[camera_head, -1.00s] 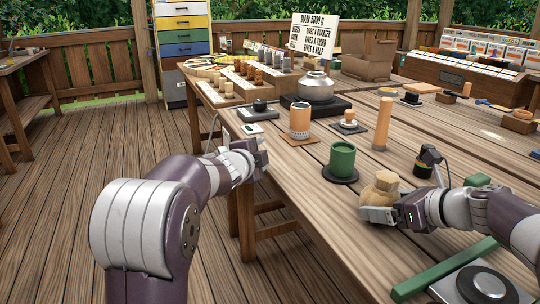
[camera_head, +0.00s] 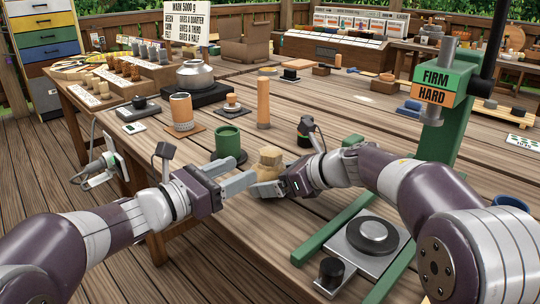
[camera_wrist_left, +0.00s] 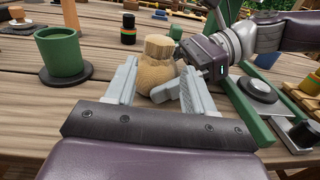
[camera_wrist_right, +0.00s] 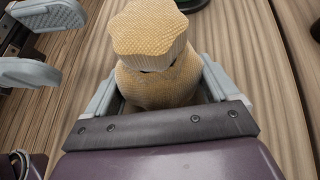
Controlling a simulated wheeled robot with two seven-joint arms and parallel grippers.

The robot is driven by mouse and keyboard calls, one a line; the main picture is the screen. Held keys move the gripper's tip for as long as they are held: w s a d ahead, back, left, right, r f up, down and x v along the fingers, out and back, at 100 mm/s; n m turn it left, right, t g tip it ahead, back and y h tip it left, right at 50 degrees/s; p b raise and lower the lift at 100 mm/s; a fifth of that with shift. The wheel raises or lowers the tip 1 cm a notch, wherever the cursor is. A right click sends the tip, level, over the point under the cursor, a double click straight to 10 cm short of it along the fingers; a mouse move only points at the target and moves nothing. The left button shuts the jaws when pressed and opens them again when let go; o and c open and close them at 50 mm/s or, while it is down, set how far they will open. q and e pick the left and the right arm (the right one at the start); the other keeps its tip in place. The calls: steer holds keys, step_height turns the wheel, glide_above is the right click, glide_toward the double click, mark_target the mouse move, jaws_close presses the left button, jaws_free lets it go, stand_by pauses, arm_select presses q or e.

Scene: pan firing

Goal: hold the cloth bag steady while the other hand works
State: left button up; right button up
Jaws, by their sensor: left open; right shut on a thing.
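The tan cloth bag (camera_head: 269,160), with a narrow neck and flared top, stands upright on the table near the front edge. It also shows in the left wrist view (camera_wrist_left: 158,68) and fills the middle of the right wrist view (camera_wrist_right: 155,75). My right gripper (camera_head: 268,186) is shut on its lower body from the right, a finger on each side. My left gripper (camera_head: 240,182) is open and empty, its fingers pointing at the bag from the left. In the right wrist view, the left fingers (camera_wrist_right: 38,45) stand apart from the bag, with a gap between.
A green cup (camera_head: 228,142) on a dark coaster stands just behind the left fingers. A wooden cylinder (camera_head: 263,103) stands farther back. A green-framed stand with a FIRM/HARD sign (camera_head: 440,85) and a metal plate with a dark disc (camera_head: 372,236) lie to the right.

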mark_target(263, 159)
arm_select(q)
steer(key=x, duration=0.9)
steer(key=shift+w+d, duration=0.25)
steer(key=shift+w, duration=0.05)
steer(key=c, duration=0.7)
